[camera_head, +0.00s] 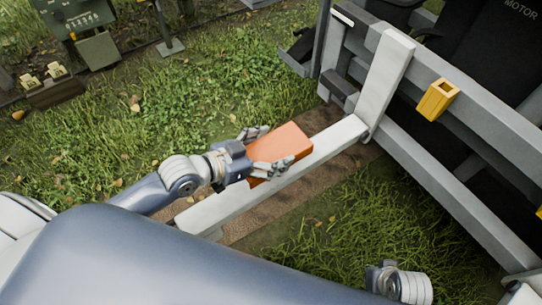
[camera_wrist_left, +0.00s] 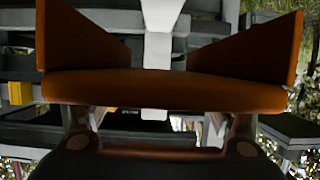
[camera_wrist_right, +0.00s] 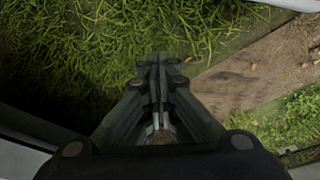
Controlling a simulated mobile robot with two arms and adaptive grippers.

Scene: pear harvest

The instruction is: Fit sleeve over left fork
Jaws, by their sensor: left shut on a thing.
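The orange sleeve (camera_head: 282,143) is in my left gripper (camera_head: 272,150), whose fingers are closed on its sides. The sleeve also fills the upper part of the left wrist view (camera_wrist_left: 160,88), with two side walls and the fork's upright between them. The pale grey left fork (camera_head: 335,138) runs from the carriage toward the lower left, passing beneath the sleeve in the head view. I cannot tell whether the sleeve touches the fork or is above it. My right gripper (camera_wrist_right: 158,65) has its fingers together, with nothing between them, over grass.
The grey carriage frame (camera_head: 455,115) stands at the right, with a yellow bracket (camera_head: 438,98) on its bar. Part of another fork (camera_head: 525,292) shows at the lower right. A brown plank (camera_head: 262,222) lies on the grass beneath the left fork. Open grass (camera_head: 130,135) lies to the left.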

